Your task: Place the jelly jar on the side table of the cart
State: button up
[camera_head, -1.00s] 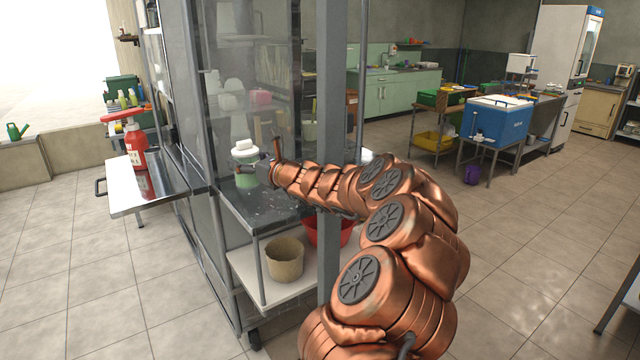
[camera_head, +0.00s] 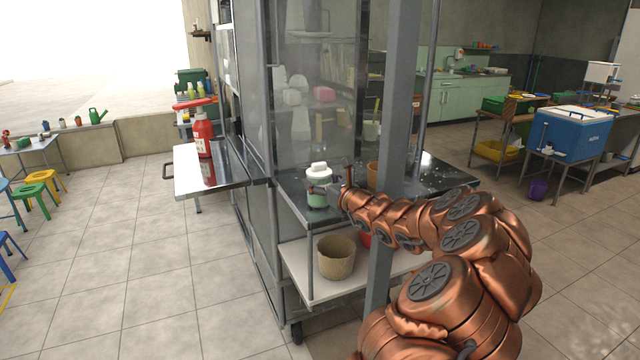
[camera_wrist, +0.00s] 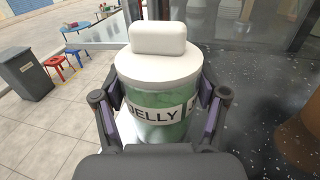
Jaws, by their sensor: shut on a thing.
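The jelly jar (camera_head: 318,190) has a white lid and a green body. In the wrist view the jar (camera_wrist: 158,115) fills the middle, upright, with a JELLY label facing me. My gripper (camera_wrist: 160,105) has a finger on each side of it and is shut on it. In the head view my gripper (camera_head: 325,188) holds the jar at the front left corner of the dark speckled counter; I cannot tell whether it touches the counter. The steel side table (camera_head: 228,178) of the cart juts out to the left, with a red fire extinguisher (camera_head: 203,135) on it.
Glass panels (camera_head: 300,110) rise behind the jar. A woven pot (camera_head: 335,262) sits on the lower shelf. The side table's front part looks clear. Colored stools (camera_head: 40,185) stand far left.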

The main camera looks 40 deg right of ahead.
jog(key=shift+f, duration=0.2)
jog(key=shift+f, duration=0.1)
jog(key=o, duration=1.5)
jog(key=shift+s, duration=0.2)
jog(key=s, duration=0.4)
jog(key=s+a, duration=0.1)
jog(key=s, duration=0.2)
jog(key=s+b, duration=0.1)
jog(key=s, duration=0.3)
jog(key=shift+s+a, duration=0.15)
jog(key=shift+s, duration=0.15)
jog(key=shift+a, duration=0.1)
